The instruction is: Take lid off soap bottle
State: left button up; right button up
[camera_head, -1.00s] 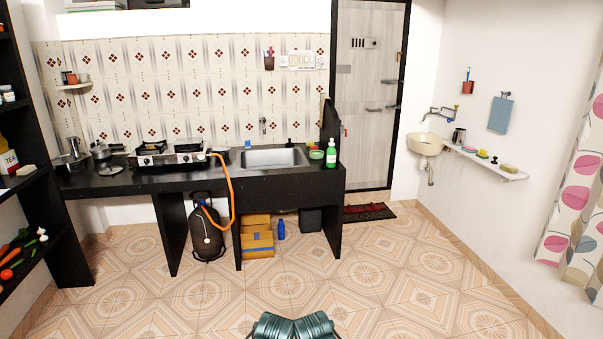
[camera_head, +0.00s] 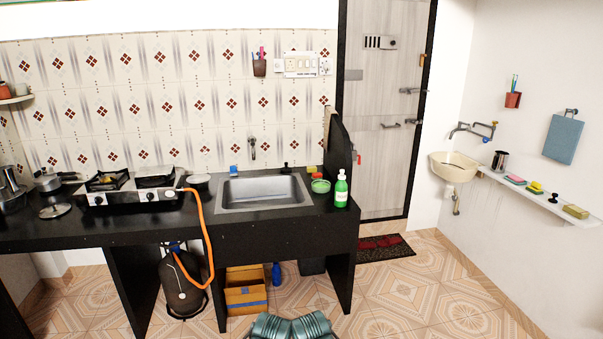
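A green soap bottle (camera_head: 341,190) with a white top stands upright on the black counter (camera_head: 262,232), near its right end. It is to the right of the steel sink (camera_head: 262,192) and beside a small green bowl (camera_head: 320,186). Its white lid (camera_head: 341,173) appears to be on the bottle. Two teal cylindrical parts of my own body show at the bottom centre. Neither of my grippers is in view, and nothing is touching the bottle.
A gas stove (camera_head: 133,187) stands on the counter at the left, with an orange hose (camera_head: 207,240) running down to a dark gas cylinder (camera_head: 183,283). A cardboard box (camera_head: 246,291) sits under the counter. A black upright panel (camera_head: 339,145) stands behind the bottle. Tiled floor before the counter is clear.

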aim_at(341, 176)
jog(key=i, duration=3.15)
jog(key=z, duration=0.4)
